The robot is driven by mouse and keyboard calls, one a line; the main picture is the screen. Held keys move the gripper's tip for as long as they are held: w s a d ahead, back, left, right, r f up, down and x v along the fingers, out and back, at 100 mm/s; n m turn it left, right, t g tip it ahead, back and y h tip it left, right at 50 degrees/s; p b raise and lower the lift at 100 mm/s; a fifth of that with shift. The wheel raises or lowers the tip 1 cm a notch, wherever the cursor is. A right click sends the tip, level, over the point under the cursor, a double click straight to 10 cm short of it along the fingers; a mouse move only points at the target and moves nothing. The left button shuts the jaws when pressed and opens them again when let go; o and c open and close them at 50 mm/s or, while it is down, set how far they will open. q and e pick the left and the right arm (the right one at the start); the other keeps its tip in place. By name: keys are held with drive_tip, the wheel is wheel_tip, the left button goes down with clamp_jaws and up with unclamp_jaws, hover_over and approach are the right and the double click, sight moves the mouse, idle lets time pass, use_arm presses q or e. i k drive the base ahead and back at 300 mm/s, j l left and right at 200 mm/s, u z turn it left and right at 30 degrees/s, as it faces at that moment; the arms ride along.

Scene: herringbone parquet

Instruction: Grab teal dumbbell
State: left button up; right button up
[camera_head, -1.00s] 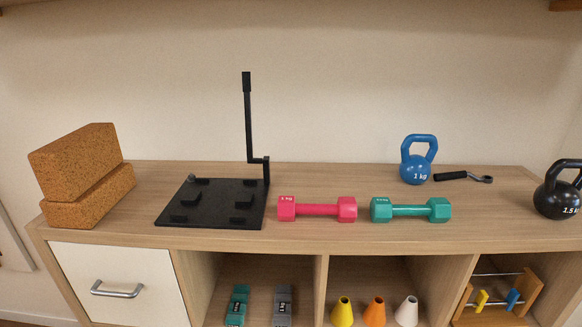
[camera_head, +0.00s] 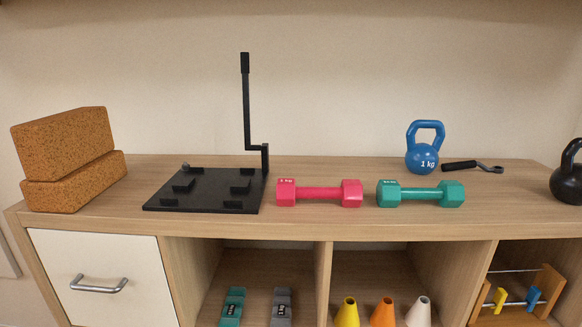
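The teal dumbbell (camera_head: 420,194) lies on its side on the wooden shelf top (camera_head: 330,226), close to the front edge, right of centre. It has hexagonal ends and a thinner handle running left to right. A pink dumbbell (camera_head: 319,193) of like shape lies just to its left, with a small gap between them. Nothing covers the teal dumbbell. Neither of my grippers shows in the head view.
A black stand (camera_head: 207,190) with an upright post and cork blocks (camera_head: 68,158) are at left. A blue kettlebell (camera_head: 423,150) and black-handled tool (camera_head: 472,166) sit behind the teal dumbbell. A black kettlebell (camera_head: 570,182) is at far right. Cubbies below hold cones (camera_head: 382,312) and weights.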

sight(449, 194)
drive_tip(key=i+z, duration=0.2)
drive_tip(key=z, duration=0.2)
drive_tip(key=i+j+z, duration=0.1)
drive_tip(key=z, duration=0.3)
drive_tip(key=i+j+z, duration=0.15)
drive_tip(key=i+z, duration=0.25)
drive_tip(key=k, duration=0.1)
